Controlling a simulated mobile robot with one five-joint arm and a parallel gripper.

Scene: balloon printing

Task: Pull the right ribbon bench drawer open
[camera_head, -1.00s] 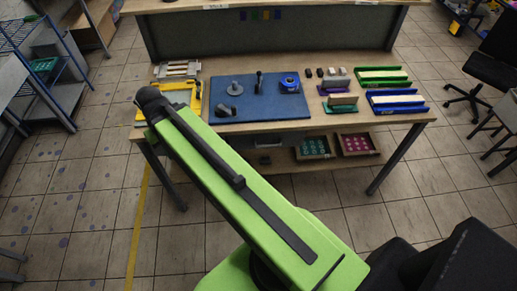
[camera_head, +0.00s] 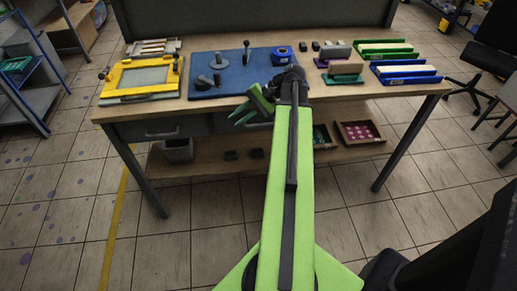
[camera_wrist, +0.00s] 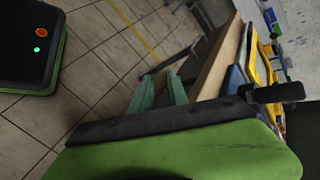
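The bench (camera_head: 365,95) has a wooden top with grey drawer fronts beneath it. The left drawer (camera_head: 190,126) is shut and shows its bar handle (camera_head: 162,134). The right drawer (camera_head: 228,125) also looks shut; my gripper and arm cover much of it, and its handle cannot be made out. My gripper (camera_head: 236,113) is at the bench's front edge, its green fingers pointing left in the head view. In the wrist view the two green fingers (camera_wrist: 160,92) are apart with nothing between them. I cannot tell whether they touch the drawer.
A blue mat (camera_head: 215,62) with stamping tools and a yellow frame (camera_head: 140,95) lie on the bench top. Green and blue trays (camera_head: 405,80) stand at right. The lower shelf (camera_head: 210,165) holds a grey bin (camera_head: 178,150) and small boxes (camera_head: 360,145). A black chair (camera_head: 490,60) stands at right.

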